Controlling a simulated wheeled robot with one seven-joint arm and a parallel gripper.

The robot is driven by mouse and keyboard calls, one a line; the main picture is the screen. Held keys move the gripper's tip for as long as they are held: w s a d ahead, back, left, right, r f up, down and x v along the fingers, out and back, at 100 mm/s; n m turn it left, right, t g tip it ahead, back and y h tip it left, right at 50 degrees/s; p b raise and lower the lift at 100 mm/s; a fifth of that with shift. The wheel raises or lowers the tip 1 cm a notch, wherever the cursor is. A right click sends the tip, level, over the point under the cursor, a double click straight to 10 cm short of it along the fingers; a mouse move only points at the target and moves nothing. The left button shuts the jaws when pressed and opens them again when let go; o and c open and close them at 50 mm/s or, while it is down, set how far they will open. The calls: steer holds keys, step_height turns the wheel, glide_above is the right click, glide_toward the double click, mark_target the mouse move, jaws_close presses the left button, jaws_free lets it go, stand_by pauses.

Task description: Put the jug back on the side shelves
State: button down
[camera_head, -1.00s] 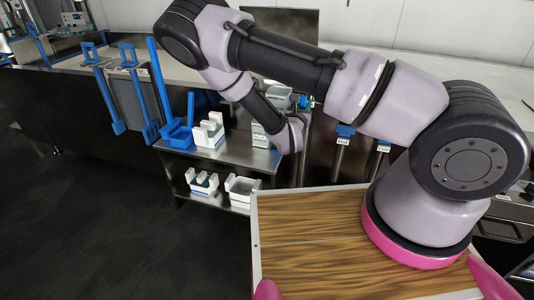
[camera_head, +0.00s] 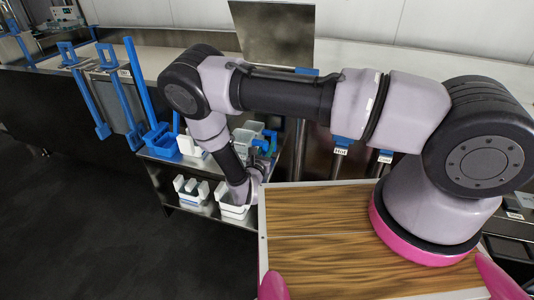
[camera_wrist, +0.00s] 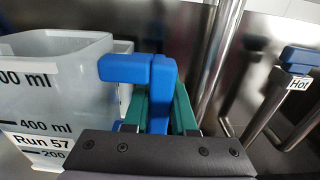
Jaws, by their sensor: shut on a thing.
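The jug is a translucent grey measuring jug with a blue handle. In the wrist view the jug (camera_wrist: 60,95) fills the left side, marked "400 ml" and labelled "Run 57". My gripper (camera_wrist: 158,112) has its green fingers shut on the blue handle. In the head view the jug (camera_head: 243,140) is upright at the right end of the side shelves' top board (camera_head: 178,160), partly behind my arm. Whether its base touches the board is hidden. My gripper (camera_head: 262,150) is at the jug's right side.
A blue holder (camera_head: 161,140) and a white block-like container (camera_head: 189,146) stand left of the jug on the top board. White containers (camera_head: 191,190) sit on the lower board. Metal posts and a "Hot" tap (camera_head: 341,146) stand to the right.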

steer(key=shift+f, duration=1.45)
steer(key=shift+f, duration=0.1)
steer(key=c, duration=0.7)
jaws_free()
steer(key=v, duration=1.2)
